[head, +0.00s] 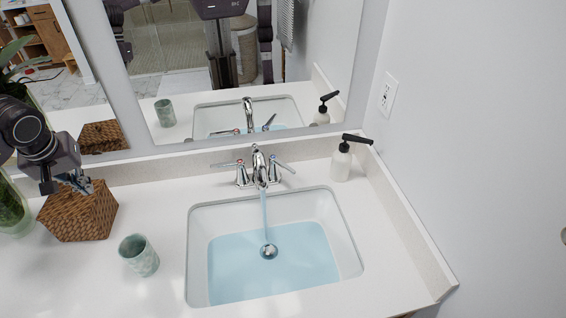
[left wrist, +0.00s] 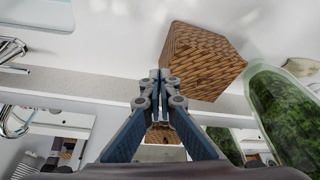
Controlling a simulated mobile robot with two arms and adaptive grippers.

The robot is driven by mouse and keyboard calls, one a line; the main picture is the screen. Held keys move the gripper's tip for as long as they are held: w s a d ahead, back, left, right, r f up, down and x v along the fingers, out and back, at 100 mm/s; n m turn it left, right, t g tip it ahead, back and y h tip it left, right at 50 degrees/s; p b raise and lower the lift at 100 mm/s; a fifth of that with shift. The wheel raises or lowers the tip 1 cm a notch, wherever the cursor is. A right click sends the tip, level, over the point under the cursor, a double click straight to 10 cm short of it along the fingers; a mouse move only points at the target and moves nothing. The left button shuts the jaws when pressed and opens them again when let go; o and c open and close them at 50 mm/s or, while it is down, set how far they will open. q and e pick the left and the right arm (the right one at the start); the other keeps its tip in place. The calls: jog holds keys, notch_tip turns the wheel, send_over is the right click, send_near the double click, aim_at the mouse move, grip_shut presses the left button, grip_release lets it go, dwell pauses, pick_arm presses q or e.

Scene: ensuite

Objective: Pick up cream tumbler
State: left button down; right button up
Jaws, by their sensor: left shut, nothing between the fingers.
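A tumbler (head: 139,255), pale green and cream with a marbled look, stands upright on the white counter left of the sink. I see no cup of a plainer cream colour. My left gripper (head: 82,187) is at the left, by the woven basket, up and left of the tumbler and apart from it. In the left wrist view its fingers (left wrist: 160,77) are shut with nothing between them. I cannot make out the tumbler in that view. My right gripper is not in view.
The woven basket (head: 80,212) stands left of the tumbler; it also shows in the left wrist view (left wrist: 200,62). A green glass vase (head: 12,208) is at the left edge. The sink (head: 345,240) holds water under a running faucet (head: 260,168). A soap dispenser (head: 341,163) stands behind it.

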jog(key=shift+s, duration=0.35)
